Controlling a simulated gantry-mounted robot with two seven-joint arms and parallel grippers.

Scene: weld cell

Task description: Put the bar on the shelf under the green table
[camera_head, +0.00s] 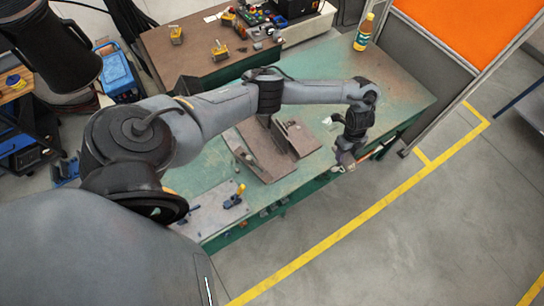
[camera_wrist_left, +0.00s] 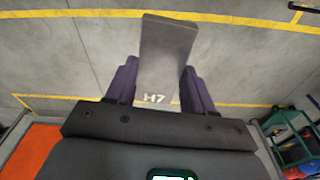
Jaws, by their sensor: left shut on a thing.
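My left gripper (camera_head: 347,161) is shut on a grey flat bar and holds it just off the front right edge of the green table (camera_head: 402,95), above the floor. In the left wrist view the bar (camera_wrist_left: 168,52) sticks out from between the dark fingers of the gripper (camera_wrist_left: 160,88) and bears a white "H7" marking. In the camera_head view the bar is small and hard to make out against the gripper. The shelf under the green table is mostly hidden by the tabletop. My right gripper is out of view.
Brown steel plates (camera_head: 272,150) lie on the green table, with clamps (camera_head: 236,197) at its near left end. A yellow bottle (camera_head: 363,32) stands at the back, beside an orange screen (camera_head: 470,28). The floor (camera_head: 400,230) in front is clear, with yellow lines.

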